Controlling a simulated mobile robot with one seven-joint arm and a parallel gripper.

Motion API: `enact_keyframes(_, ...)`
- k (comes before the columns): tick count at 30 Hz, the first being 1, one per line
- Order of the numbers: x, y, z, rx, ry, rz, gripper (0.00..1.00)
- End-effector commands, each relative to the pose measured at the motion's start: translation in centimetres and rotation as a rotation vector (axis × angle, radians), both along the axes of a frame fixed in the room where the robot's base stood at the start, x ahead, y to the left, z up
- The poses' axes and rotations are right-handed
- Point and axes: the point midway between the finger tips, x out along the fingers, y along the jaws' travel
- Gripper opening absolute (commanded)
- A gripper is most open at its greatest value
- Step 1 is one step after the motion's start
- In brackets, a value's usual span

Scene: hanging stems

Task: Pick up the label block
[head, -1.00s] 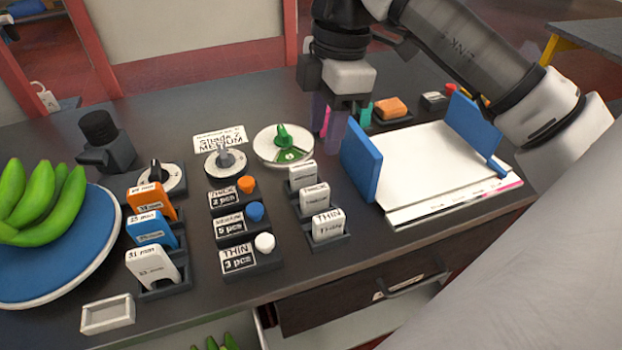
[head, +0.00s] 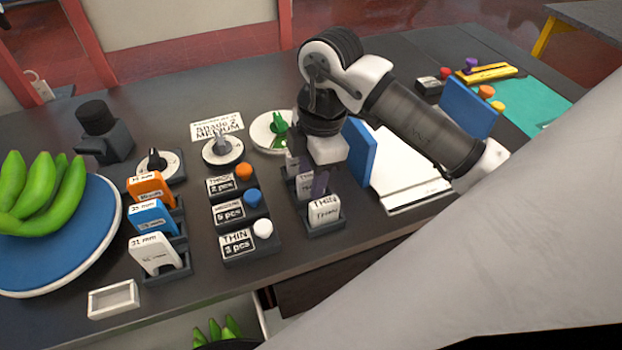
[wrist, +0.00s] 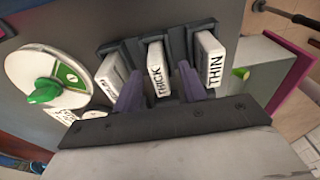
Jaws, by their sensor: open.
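Three white label blocks stand in a dark slotted rack (wrist: 185,40). The middle block, marked THICK (wrist: 157,72), shows between my two purple-grey fingers in the wrist view. The block marked THIN (wrist: 210,60) stands to its right, and another block (wrist: 110,78) with unclear print stands to its left. My gripper (wrist: 160,78) is open around the THICK block's position, and I cannot tell whether the fingers touch it. In the head view my gripper (head: 315,185) is over the rack and partly hides the rear blocks; the THIN block (head: 324,210) is clear in front.
Left of the rack are several labelled button boxes (head: 238,243), coloured holders (head: 155,252) and a plate of green bananas (head: 105,240). A green-knobbed dial (head: 262,133) is behind. A blue upright panel (head: 358,153) and white board (head: 400,205) stand close right.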

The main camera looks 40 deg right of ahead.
Motion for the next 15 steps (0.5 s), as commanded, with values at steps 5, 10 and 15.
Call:
enact_keyframes(5,0.02,0.16,-1.21,0.0,-0.001,0.0,0.42)
enact_keyframes(10,0.02,0.14,-1.25,0.0,-0.001,0.0,0.42)
enact_keyframes(15,0.02,0.14,-1.23,0.0,-0.001,0.0,0.22)
